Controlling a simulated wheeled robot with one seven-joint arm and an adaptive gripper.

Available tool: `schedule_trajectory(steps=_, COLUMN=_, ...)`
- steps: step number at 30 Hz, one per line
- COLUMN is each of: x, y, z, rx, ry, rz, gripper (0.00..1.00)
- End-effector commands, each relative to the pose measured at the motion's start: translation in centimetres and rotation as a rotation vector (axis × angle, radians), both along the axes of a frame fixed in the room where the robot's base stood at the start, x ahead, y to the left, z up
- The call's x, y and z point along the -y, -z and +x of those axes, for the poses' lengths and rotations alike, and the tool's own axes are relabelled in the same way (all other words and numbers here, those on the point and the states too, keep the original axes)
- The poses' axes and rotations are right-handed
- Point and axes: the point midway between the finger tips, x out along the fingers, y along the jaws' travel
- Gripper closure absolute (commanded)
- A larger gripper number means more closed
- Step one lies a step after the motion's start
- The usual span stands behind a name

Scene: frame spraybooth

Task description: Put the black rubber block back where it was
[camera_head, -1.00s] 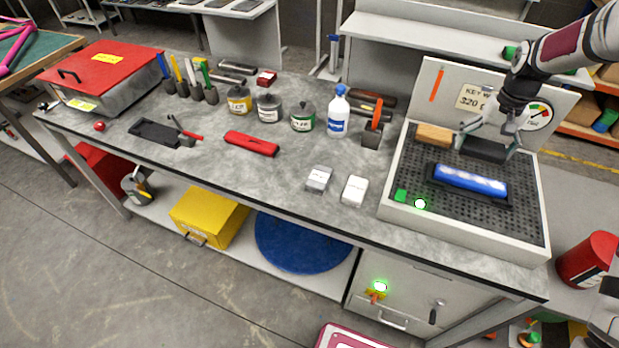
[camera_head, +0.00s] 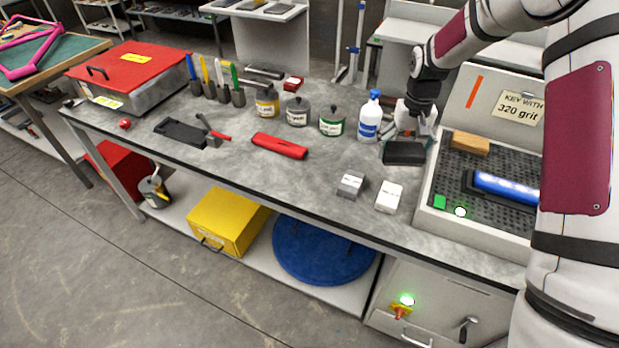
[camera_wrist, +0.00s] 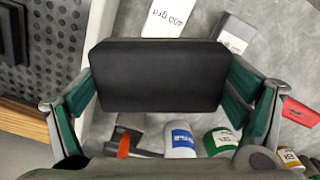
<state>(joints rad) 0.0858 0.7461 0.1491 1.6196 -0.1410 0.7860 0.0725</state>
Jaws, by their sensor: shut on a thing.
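My gripper (camera_head: 408,140) is shut on the black rubber block (camera_head: 404,154). In the head view it holds the block over the grey bench, just left of the perforated tray and right of the blue-labelled white bottle. In the wrist view the block (camera_wrist: 160,76) lies between the two green-padded fingers (camera_wrist: 162,92) and fills the middle of the picture. Whether the block touches the bench I cannot tell.
The white bottle (camera_head: 368,118) stands close left of the gripper. A grey box (camera_head: 350,184) and a white box (camera_head: 389,197) sit in front. Bench between them and the red tool (camera_head: 280,146) is clear.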

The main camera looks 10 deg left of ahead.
Motion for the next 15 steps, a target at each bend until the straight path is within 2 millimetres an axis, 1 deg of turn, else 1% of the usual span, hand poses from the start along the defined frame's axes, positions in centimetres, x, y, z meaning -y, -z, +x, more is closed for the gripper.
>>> schedule_trajectory(steps=1, x=-1.4, y=1.2, z=0.5, rx=0.001, ry=-0.055, rz=0.003, gripper=0.35)
schedule_trajectory(steps=2, x=-2.2, y=1.7, z=0.4, rx=0.0, ry=-0.098, rz=0.004, gripper=0.35)
schedule_trajectory(steps=5, x=-5.6, y=3.5, z=-0.7, rx=0.002, ry=-0.294, rz=0.008, gripper=0.35)
schedule_trajectory(steps=6, x=-7.0, y=4.2, z=-1.4, rx=0.001, ry=-0.385, rz=0.009, gripper=0.35)
schedule_trajectory(steps=8, x=-9.0, y=5.3, z=-2.8, rx=0.002, ry=-0.527, rz=0.009, gripper=0.35)
schedule_trajectory(steps=9, x=-10.1, y=6.0, z=-3.8, rx=0.004, ry=-0.618, rz=0.009, gripper=0.35)
schedule_trajectory(steps=12, x=-12.3, y=7.2, z=-6.4, rx=0.004, ry=-0.827, rz=0.005, gripper=0.35)
schedule_trajectory(steps=15, x=-13.8, y=8.0, z=-8.5, rx=0.005, ry=-0.994, rz=0.001, gripper=0.35)
